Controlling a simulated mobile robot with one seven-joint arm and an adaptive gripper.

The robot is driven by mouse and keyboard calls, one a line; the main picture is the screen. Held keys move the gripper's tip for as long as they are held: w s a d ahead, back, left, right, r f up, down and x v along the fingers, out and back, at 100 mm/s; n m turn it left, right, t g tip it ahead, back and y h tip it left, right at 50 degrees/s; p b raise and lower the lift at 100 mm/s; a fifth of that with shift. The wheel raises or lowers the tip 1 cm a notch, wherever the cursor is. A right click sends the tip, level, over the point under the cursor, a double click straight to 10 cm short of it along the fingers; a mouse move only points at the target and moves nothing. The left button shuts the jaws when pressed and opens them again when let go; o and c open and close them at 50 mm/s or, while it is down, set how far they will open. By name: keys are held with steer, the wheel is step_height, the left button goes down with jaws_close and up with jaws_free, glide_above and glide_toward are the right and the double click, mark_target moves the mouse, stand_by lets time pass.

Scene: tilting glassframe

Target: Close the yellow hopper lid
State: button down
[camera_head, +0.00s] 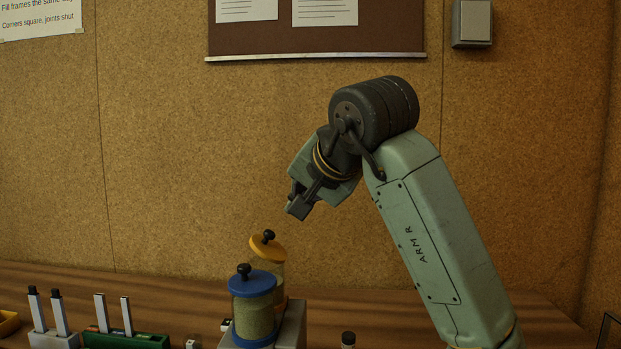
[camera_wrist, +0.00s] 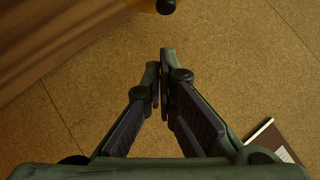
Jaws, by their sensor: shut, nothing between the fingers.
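The yellow hopper lid (camera_head: 266,250) has a black knob (camera_head: 268,236) and sits at the top of a clear hopper behind the blue-lidded one. It looks tilted, its left edge higher than its right; I cannot tell how much of its rim touches the hopper. The hopper's lower part is largely hidden by the blue-lidded hopper. My gripper (camera_head: 298,209) is shut and empty, above and to the right of the lid, apart from it. In the wrist view my gripper (camera_wrist: 160,75) points at the wall, and part of the yellow lid (camera_wrist: 142,4) shows at the top edge.
The blue-lidded hopper (camera_head: 254,309) stands in front of the yellow one, on a grey block (camera_head: 292,328). White and green holders (camera_head: 125,340) with upright pieces stand at the left. A cork wall (camera_head: 180,150) rises behind the wooden bench (camera_head: 180,290). The air left of the hoppers is clear.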

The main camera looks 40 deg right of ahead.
mark_target(284, 259)
steer(key=w+f, duration=0.1)
steer(key=w+a+f+p, duration=0.1)
steer(key=f, duration=0.1)
steer(key=shift+w+a+f, duration=0.15)
steer(key=shift+w+f, duration=0.05)
steer(key=shift+f, duration=0.1)
steer(key=shift+a+b, duration=0.25)
steer(key=shift+b, duration=0.1)
steer(key=shift+w+d, duration=0.1)
